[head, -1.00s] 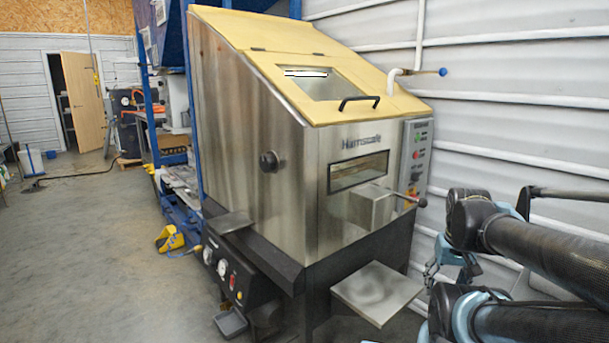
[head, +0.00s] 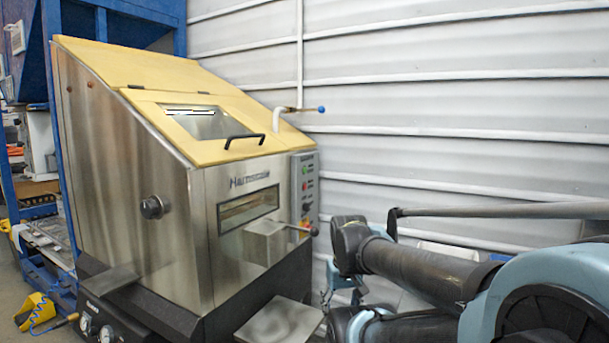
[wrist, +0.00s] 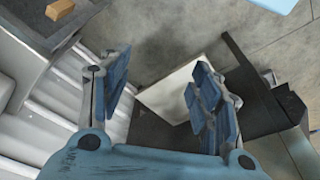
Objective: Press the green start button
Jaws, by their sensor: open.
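The green start button (head: 306,169) is a small green spot high on the grey control panel (head: 298,215), on the right side of the steel machine (head: 130,190). Red and yellow controls sit lower on the panel; their details are too small to tell. My gripper (wrist: 160,92) is open and empty in the wrist view, its blue-padded fingers spread apart and pointing down over the machine's flat shelf and the floor. In the head view, light blue gripper parts show low, right of the machine and below the panel, partly hidden by my arm. The gripper is apart from the button.
A lever with a dark knob (head: 313,231) sticks out of the machine's front below the panel. A flat metal shelf (head: 280,322) juts out low at the front. A pipe with a blue-tipped handle (head: 320,109) is above. The ribbed white wall (head: 440,120) stands close behind.

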